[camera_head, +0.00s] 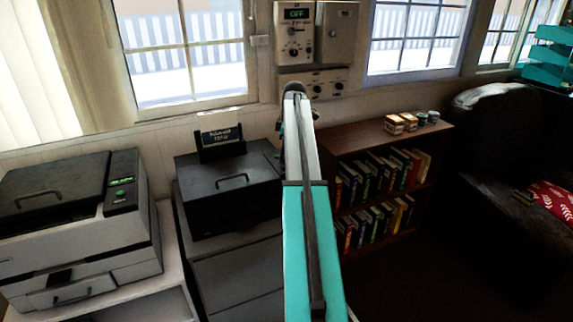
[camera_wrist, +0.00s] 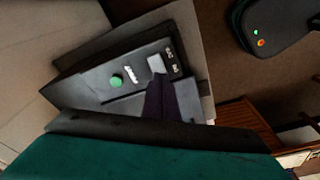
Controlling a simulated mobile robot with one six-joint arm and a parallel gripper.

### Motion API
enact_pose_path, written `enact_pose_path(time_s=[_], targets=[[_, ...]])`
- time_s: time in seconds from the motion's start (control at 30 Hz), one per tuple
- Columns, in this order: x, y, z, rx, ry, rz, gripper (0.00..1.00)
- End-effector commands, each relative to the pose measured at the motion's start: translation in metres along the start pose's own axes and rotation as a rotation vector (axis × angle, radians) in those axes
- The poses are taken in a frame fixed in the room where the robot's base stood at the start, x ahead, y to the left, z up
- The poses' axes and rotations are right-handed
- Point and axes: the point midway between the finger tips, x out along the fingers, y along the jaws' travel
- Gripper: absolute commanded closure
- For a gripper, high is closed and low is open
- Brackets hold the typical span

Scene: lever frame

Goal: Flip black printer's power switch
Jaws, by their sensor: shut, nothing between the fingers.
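The black printer (camera_head: 228,200) stands left of my arm in the head view, on a grey cabinet, with a handle on its lid. In the wrist view its dark side panel (camera_wrist: 92,90) shows tilted, with a round green button (camera_wrist: 116,80), white markings and a small pale grey switch (camera_wrist: 156,63) beside two small labels. My gripper (camera_wrist: 158,82) is shut and empty. Its dark fingertips are just below the switch in the picture; whether they touch it I cannot tell. In the head view my arm hides the gripper and the panel.
A grey-and-black printer (camera_head: 85,235) stands at the left. A bookcase (camera_head: 385,143) is right of my arm, and wall control boxes (camera_head: 295,35) hang behind. A black rounded device (camera_wrist: 275,25) with small lights shows at the wrist view's top right.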

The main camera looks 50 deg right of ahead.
Motion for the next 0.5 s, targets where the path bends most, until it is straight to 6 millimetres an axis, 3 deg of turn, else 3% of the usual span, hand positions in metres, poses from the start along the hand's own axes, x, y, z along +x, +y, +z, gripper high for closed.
enact_pose_path(time_s=[0.5], targets=[[-0.029,0.0,-0.005,0.0,0.001,0.0,1.0]])
